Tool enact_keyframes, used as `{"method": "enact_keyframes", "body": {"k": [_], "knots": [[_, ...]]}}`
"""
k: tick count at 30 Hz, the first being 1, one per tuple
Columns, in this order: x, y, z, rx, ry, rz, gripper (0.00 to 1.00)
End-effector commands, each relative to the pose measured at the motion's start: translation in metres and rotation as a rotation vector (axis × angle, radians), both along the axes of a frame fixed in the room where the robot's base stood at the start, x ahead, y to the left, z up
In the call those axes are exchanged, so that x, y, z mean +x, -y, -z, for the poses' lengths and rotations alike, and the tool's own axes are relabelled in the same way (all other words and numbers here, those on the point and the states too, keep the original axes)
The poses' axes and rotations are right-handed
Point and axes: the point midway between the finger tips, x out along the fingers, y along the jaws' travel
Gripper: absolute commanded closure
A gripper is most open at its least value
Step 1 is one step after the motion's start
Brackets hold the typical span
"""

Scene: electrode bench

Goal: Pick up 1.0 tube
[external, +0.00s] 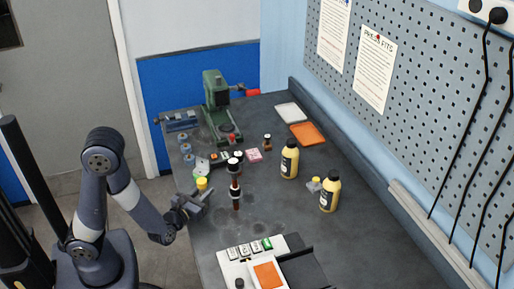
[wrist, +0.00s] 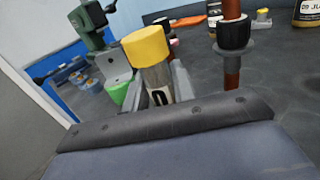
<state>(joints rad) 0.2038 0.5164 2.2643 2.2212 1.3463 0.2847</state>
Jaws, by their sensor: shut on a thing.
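A tube with a yellow cap (wrist: 147,46) and a pale label stands upright, tilted slightly in the wrist view. Part of a dark digit that looks like a 0 shows on its label; the rest is hidden. My gripper (wrist: 157,92) is shut on this tube below the cap, with a finger on either side. In the external view the yellow cap (external: 202,183) shows just above my gripper (external: 203,192), over the left part of the bench. I cannot tell whether the tube's lower end touches the bench.
A brown rod with dark collars (external: 236,194) stands close to the right of my gripper. A green press (external: 214,95) stands behind. Two yellow bottles (external: 289,161) (external: 329,194) stand to the right. A pale block with labelled cards (external: 234,270) lies in front.

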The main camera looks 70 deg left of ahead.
Motion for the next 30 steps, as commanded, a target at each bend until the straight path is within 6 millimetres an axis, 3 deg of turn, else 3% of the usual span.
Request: {"method": "enact_keyframes", "body": {"k": [5, 17, 23, 30], "knots": [[0.0, 0.0, 0.0, 0.0, 0.0, 0.0, 1.0], [0.0, 0.0, -0.006, 0.0, 0.003, 0.0, 1.0], [0.0, 0.0, -0.027, -0.001, 0.006, -0.001, 1.0], [0.0, 0.0, -0.067, -0.002, 0.008, -0.001, 1.0]]}}
